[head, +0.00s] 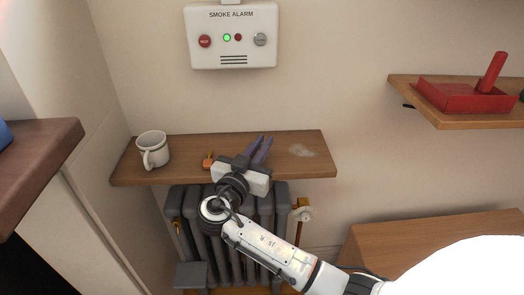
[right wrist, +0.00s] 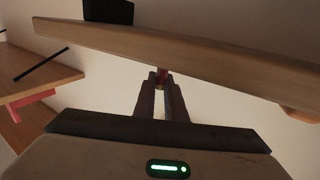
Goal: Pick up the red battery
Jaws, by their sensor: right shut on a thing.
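My right gripper (head: 261,141) reaches over the wooden wall shelf (head: 180,174), its two fingers pointing toward the wall. It also shows in the right wrist view (right wrist: 161,78), with the fingers close together. A small red piece, seemingly the red battery (right wrist: 162,73), shows between the fingertips, and the gripper is shut on it. Most of it is hidden by the fingers. In the head view I cannot make it out. My left gripper is not in view.
A white mug (head: 153,148) and a small orange thing (head: 208,160) stand on the shelf, left of my gripper. A smoke alarm (head: 232,38) hangs above. A grey radiator (head: 185,215) is below. A red tray (head: 462,98) sits on another shelf at right.

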